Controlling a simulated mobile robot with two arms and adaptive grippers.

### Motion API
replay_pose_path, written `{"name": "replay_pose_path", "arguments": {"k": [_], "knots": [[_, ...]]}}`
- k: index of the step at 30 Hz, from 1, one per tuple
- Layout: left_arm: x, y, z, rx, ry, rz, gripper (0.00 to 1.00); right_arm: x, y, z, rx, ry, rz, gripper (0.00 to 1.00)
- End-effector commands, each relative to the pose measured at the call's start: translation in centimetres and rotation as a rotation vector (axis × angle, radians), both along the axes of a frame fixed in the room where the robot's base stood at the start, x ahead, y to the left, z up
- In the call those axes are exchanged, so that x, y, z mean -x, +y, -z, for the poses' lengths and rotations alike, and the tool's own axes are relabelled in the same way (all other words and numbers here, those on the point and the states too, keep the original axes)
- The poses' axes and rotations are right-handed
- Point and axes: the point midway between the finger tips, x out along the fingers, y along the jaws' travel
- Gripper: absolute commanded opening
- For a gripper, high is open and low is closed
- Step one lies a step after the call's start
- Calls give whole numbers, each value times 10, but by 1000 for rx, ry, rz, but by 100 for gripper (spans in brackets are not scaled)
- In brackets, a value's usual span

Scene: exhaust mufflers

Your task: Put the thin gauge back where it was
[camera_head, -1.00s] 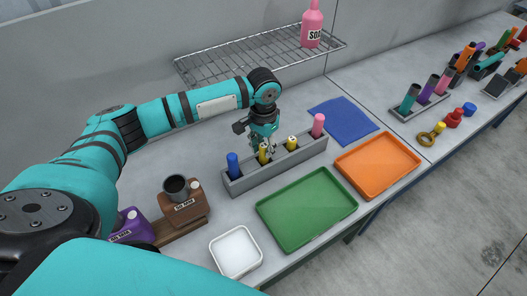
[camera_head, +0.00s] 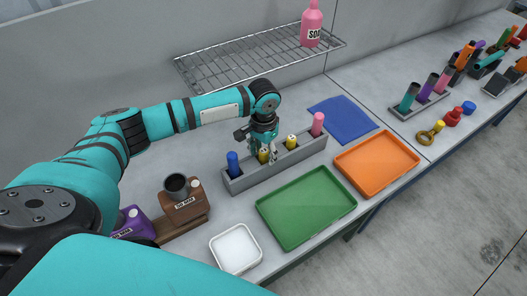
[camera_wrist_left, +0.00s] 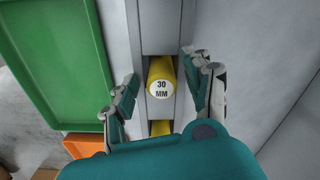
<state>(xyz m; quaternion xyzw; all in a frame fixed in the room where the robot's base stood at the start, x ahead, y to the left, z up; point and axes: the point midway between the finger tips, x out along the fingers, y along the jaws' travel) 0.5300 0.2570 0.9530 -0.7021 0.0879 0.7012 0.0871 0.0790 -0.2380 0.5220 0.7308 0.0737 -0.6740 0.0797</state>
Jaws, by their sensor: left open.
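A grey slotted rack (camera_head: 262,178) stands on the bench with a blue gauge (camera_head: 232,163), two yellow gauges and a pink gauge (camera_head: 318,124) in it. My open left gripper (camera_head: 268,153) is down at the nearer yellow gauge (camera_head: 263,156). In the left wrist view this gauge, marked 30 MM (camera_wrist_left: 161,88), stands in its slot between the spread fingers (camera_wrist_left: 163,75), with gaps on both sides. The other yellow gauge (camera_head: 292,142) also shows in part in the left wrist view (camera_wrist_left: 160,128). Its label is not readable. My right gripper is not in view.
A green tray (camera_head: 307,209) and an orange tray (camera_head: 377,165) lie in front of the rack. A white tray (camera_head: 236,249), a brown block marked 50 MM (camera_head: 184,208) and a blue cloth (camera_head: 343,119) are nearby. A wire shelf (camera_head: 260,57) hangs behind.

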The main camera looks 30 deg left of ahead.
Motion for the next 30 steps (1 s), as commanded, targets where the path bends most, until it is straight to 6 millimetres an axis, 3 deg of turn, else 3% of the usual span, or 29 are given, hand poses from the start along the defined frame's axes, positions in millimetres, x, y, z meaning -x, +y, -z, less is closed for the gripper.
{"name": "replay_pose_path", "arguments": {"k": [5, 15, 21, 30], "knots": [[-1, 0, -12, 2, -3, 0, 51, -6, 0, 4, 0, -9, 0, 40], [-1, 0, -82, 1, -5, 0, 51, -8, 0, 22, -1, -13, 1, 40], [-1, 0, -112, 2, -3, 0, 51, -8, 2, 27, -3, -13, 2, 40], [0, 0, -123, 1, 0, 0, 51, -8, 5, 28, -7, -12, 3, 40]]}}
